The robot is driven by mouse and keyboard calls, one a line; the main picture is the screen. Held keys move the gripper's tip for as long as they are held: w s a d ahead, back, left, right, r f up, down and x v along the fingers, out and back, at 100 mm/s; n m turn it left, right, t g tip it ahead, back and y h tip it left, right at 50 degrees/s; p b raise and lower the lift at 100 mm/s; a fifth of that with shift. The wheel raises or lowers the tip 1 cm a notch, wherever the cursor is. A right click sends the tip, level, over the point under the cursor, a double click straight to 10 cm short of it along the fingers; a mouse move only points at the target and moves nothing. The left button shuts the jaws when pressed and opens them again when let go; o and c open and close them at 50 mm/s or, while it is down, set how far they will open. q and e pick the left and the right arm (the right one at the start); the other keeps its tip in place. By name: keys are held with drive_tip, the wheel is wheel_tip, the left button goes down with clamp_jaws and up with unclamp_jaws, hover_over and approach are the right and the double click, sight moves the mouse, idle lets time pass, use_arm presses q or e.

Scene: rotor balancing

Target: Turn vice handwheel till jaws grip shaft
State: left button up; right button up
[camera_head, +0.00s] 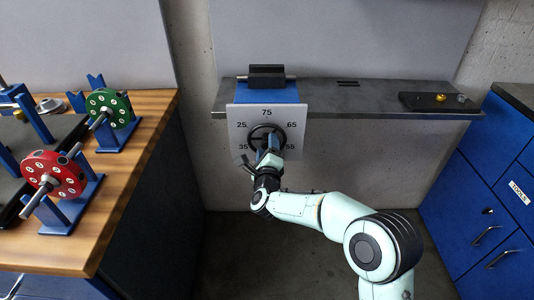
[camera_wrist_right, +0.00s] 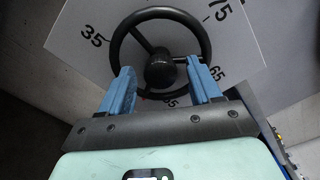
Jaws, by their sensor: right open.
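The black handwheel (camera_head: 254,130) sits in front of a white dial plate (camera_head: 240,115) marked with numbers. It also shows in the right wrist view (camera_wrist_right: 118,45), with its hub and spokes. My right gripper (camera_head: 267,151) is at the wheel, with its blue fingers apart in the right wrist view (camera_wrist_right: 159,70). The fingers appear on either side below the hub, over the lower rim; contact cannot be told. The vice's black jaws (camera_head: 266,70) are above its blue body (camera_head: 267,94). A grey shaft (camera_head: 242,77) shows at both sides of the jaws; any gap is hidden.
A grey shelf (camera_head: 370,97) carries the vice and a dark tray (camera_head: 438,101) with small brass and grey parts. A wooden bench (camera_head: 110,215) at left holds a red rotor (camera_head: 55,175) and a green rotor (camera_head: 108,107) on blue stands. Blue drawers (camera_head: 480,200) stand at right.

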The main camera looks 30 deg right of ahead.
use_arm(q)
drive_tip(key=shift+t, duration=0.7)
drive_tip(key=w, duration=0.1)
drive_tip(key=w+r+p, duration=0.2)
drive_tip(key=w, duration=0.1)
drive_tip(key=shift+w+d, duration=0.1)
drive_tip(key=shift+d, duration=0.15)
use_arm(e)
drive_tip(key=v, duration=1.3)
drive_tip(key=shift+a, duration=0.15)
